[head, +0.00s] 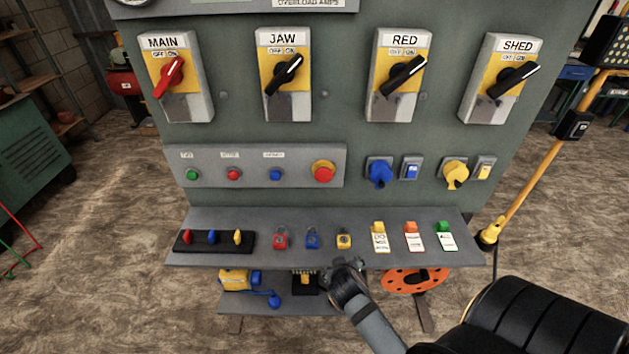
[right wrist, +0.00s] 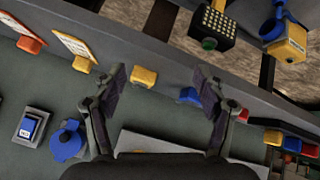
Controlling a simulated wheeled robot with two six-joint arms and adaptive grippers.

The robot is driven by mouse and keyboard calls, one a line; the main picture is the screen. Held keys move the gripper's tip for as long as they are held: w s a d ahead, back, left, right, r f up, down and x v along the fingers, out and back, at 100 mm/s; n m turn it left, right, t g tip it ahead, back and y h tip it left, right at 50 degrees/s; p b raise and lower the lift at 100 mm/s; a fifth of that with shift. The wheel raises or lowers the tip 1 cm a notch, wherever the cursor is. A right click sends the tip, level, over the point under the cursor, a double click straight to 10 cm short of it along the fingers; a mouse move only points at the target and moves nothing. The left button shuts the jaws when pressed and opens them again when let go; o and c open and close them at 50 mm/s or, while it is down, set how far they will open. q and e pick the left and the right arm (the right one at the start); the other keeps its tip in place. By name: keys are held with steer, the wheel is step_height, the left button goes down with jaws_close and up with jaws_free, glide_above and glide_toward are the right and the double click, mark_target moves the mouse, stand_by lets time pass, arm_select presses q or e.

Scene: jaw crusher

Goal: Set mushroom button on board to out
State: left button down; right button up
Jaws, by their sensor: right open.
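The mushroom button (head: 323,172) is a round red head on a yellow collar, at the right end of a grey button strip (head: 262,166) on the green board (head: 330,130). Whether it is in or out is too small to tell. My right gripper (head: 347,272) is in front of the shelf's front edge, below the button in the head view and apart from it. In the right wrist view its two fingers (right wrist: 163,98) are spread with nothing held. My left gripper is not in view.
A shelf (head: 210,222) below the strip holds red, blue and yellow padlocks (head: 312,237), tags (head: 412,236) and a black rack (head: 178,242). A blue plug (head: 379,172) and blue switch (head: 410,168) sit right of the button. Rotary switches (head: 284,74) are above.

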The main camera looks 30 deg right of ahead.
mark_target(323, 177)
steer(key=w+d+r+t+h, duration=0.1)
steer(key=r, duration=0.1)
steer(key=w+r+m+t, duration=0.1)
steer(key=w+r, duration=0.1)
steer(key=w+d+r+h, duration=0.1)
steer(key=w, duration=0.1)
steer(key=shift+d+r+t+h, duration=0.3)
steer(key=shift+d+r+t, duration=0.05)
steer(key=shift+r+t, duration=0.05)
steer(key=w+a+r+t+h, duration=0.2)
steer(key=w+r+t, duration=0.4)
steer(key=r, duration=0.5)
steer(key=p+x, duration=0.3)
steer(key=x, duration=0.6)
steer(key=shift+w+f, duration=0.15)
steer(key=shift+f, duration=0.05)
steer(key=shift+w+d+f+g, duration=0.1)
steer(key=shift+w+d+g, duration=0.2)
steer(key=shift+w, duration=0.1)
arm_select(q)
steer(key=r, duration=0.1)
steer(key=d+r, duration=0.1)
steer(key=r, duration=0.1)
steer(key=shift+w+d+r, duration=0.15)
arm_select(e)
steer(key=shift+c, duration=0.4)
